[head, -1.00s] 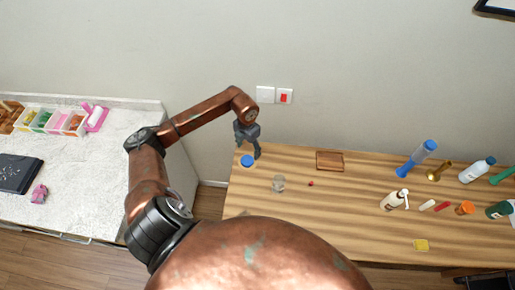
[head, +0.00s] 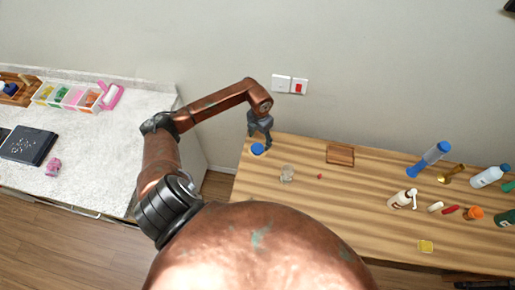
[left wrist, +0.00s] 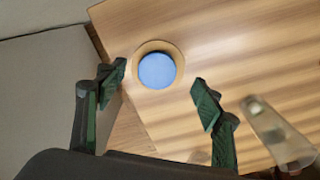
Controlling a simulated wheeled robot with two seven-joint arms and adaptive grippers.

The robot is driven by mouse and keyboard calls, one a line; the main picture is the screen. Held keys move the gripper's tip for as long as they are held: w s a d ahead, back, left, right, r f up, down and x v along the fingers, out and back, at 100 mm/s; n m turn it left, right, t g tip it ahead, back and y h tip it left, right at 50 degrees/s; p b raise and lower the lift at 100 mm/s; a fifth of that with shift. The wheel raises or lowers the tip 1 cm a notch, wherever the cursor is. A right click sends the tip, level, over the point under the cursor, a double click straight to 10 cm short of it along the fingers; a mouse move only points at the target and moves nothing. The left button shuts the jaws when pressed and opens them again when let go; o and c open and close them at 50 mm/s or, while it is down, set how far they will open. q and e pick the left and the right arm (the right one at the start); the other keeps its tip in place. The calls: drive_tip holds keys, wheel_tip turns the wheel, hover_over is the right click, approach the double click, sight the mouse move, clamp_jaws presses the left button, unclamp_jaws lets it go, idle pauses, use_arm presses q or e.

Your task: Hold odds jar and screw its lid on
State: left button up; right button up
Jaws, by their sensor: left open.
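A round blue lid (head: 257,149) lies at the left end of the wooden table. In the left wrist view the lid (left wrist: 157,70) has a tan ring around it; I cannot tell what the ring is. A clear jar (head: 287,174) stands to the right of the lid, apart from it. The jar (left wrist: 278,133) also shows at the right of the left wrist view, outside the fingers. My left gripper (head: 262,138) is open and empty, just above and beside the lid. In its wrist view the lid appears between and beyond the fingertips. My right gripper is not in view.
The wooden table (head: 330,205) has a brown wooden block (head: 340,155) at the back and a small red piece (head: 320,176) near the jar. Bottles, including a white pump bottle (head: 403,199), crowd the right side. A white counter (head: 95,180) stands at the left.

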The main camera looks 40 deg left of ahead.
sight(258, 147)
use_arm(q)
drive_tip(key=f, duration=0.4)
drive_tip(key=shift+s+f+p, duration=0.1)
drive_tip(key=shift+s+p, duration=0.25)
drive_tip(key=shift+s, duration=0.05)
drive_tip(key=shift+a+f, duration=0.1)
drive_tip(key=shift+f, duration=0.4)
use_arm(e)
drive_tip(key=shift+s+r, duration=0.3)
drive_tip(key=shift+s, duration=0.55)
use_arm(q)
drive_tip(key=shift+c, duration=0.3)
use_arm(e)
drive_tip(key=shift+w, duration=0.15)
use_arm(q)
drive_tip(key=c, duration=0.8)
drive_tip(key=shift+c, duration=0.2)
drive_tip(key=shift+r, duration=0.1)
